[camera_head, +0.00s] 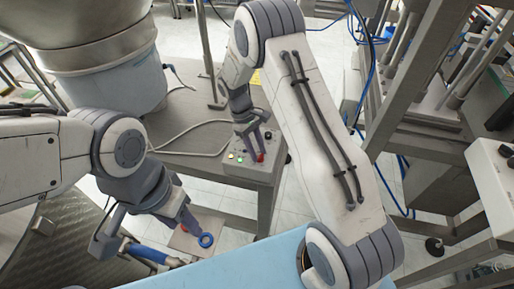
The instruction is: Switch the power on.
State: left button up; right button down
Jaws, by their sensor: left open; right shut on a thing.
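The control box (254,172) stands on the grey metal table, with small green, yellow and white buttons on its top. A red knob (261,157) is at its right front, and a black knob (268,135) sits behind that. My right gripper (257,152) reaches down over the box from behind and is shut, with its fingertips at the red knob. The fingers partly hide the knob, and its turn position is too small to tell. My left gripper (190,226) is open at the lower left, away from the box.
A blue ring (206,240) is close by my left gripper's fingertips. A large metal and pale blue drum (130,85) stands at the back left. A grey cable (190,153) runs over the table to the box. A metal frame (420,90) fills the right side.

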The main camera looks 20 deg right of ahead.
jog(key=shift+w+r+m, duration=0.1)
jog(key=shift+m, duration=0.4)
jog(key=c, duration=0.5)
grip_release()
jog(key=v, duration=1)
jog(key=shift+w+d+r+b, duration=0.1)
jog(key=shift+d+r+b, duration=0.1)
jog(key=shift+b, duration=0.1)
